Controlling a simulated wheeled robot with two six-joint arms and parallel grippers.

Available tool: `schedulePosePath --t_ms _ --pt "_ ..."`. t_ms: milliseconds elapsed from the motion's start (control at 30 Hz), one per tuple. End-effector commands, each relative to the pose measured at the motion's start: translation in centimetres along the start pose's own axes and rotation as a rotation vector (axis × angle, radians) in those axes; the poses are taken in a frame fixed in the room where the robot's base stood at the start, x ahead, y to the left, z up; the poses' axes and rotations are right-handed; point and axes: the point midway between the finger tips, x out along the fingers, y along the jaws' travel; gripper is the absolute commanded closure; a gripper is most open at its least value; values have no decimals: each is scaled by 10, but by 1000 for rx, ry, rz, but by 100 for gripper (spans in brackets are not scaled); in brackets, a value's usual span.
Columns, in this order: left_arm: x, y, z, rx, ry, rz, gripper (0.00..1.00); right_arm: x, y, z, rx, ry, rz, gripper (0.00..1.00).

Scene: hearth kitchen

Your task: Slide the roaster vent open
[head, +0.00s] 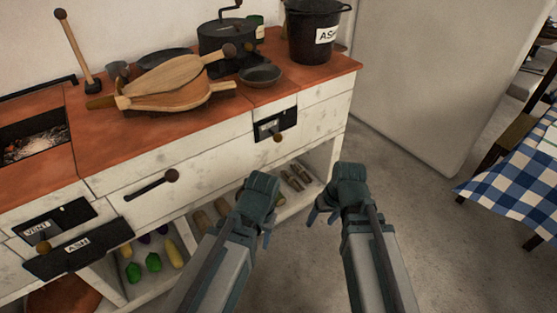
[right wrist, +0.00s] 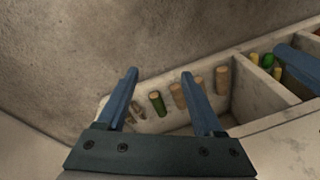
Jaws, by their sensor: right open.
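The roaster (head: 222,38), a dark drum with a crank, stands at the back of the red-brown counter. Below it, in the cabinet front, is a black slide plate (head: 270,125) with a brass knob (head: 277,138); its label is too small to read. Another black plate, marked VENT (head: 70,215), is at the far left with its own brass knob. My right gripper (head: 322,214) is in front of the cabinet, lower right of the slide plate and apart from it. In the right wrist view it (right wrist: 158,76) is open and empty. My left gripper (head: 262,222) is beside it, fingers mostly hidden.
Bellows (head: 175,85), a small dark pan (head: 260,75) and a black ash bucket (head: 313,30) stand on the counter. A dark ASH drawer front (head: 80,247) and a bar handle (head: 150,187) stick out. Open shelves hold vegetables and logs. A checked table (head: 520,170) is at right; the floor between is clear.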

Motion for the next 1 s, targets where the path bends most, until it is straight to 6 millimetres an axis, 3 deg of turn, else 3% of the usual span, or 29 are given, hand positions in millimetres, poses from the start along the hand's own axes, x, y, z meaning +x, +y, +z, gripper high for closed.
schedulePosePath --t_ms 33,100,167,233,367,467,700,833,1000 --pt "31 3 -2 0 0 0 50 29 3 -1 -14 27 -40 31" --pt "50 5 -3 0 1 0 50 44 0 -8 -54 85 -118 31" --pt "65 6 -4 0 1 -1 50 52 -8 -19 -106 164 -206 31" --pt "71 7 -4 0 1 -1 50 45 -19 -34 -170 270 -303 31" --pt "74 7 -4 0 1 -1 50 15 -37 -63 -281 505 -447 31" --pt "74 7 -4 0 1 -1 50 -19 -45 -85 -349 714 -523 31" --pt "74 7 -4 0 1 -1 50 -96 -35 -119 -413 1135 -560 31" --pt "74 7 -4 0 1 -1 50 -117 -28 -126 -414 1246 -548 31" --pt "74 7 -4 0 1 -1 50 -125 -25 -128 -414 1285 -542 31"
